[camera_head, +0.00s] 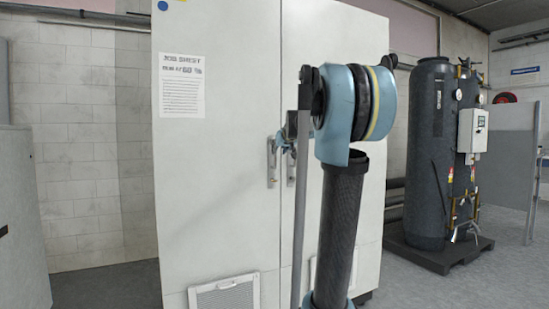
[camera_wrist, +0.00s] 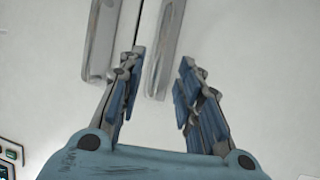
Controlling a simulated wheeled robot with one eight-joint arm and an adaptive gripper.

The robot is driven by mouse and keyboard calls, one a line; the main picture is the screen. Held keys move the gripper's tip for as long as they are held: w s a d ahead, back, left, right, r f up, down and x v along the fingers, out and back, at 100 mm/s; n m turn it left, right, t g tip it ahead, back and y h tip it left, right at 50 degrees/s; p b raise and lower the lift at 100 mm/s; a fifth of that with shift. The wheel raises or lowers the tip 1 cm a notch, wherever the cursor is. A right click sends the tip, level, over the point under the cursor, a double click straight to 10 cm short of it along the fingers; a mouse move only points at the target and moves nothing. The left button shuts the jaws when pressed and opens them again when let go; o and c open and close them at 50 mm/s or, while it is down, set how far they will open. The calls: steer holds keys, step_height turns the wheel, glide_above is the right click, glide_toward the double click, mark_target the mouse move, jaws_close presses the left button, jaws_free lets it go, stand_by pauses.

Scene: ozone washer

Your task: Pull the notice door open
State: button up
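The notice door (camera_head: 215,200) is the left white cabinet door, bearing a printed paper notice (camera_head: 182,85). It looks shut against the right door. Its upright grey handle (camera_head: 271,160) is near the centre seam. A second handle (camera_head: 291,170) is just right of the seam, partly hidden by my arm. My gripper (camera_head: 284,143) shows small in front of the handles. In the wrist view my gripper (camera_wrist: 162,62) is open. One handle (camera_wrist: 165,45) lies between the fingertips in the picture; the other handle (camera_wrist: 103,40) is left of them. I cannot tell whether the fingers touch either handle.
A dark tank (camera_head: 430,150) with a white control box (camera_head: 472,130) stands on a low base at the right. A grey cabinet (camera_head: 20,220) is at the left edge. Floor (camera_head: 105,285) shows between it and the white cabinet. A vent grille (camera_head: 223,297) is low on the left door.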

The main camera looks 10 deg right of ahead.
glide_above(275, 167)
steer(key=f, duration=0.3)
steer(key=shift+w+d+f, duration=0.1)
steer(key=shift+w+f, duration=0.05)
steer(key=shift+w, duration=0.25)
jaws_close()
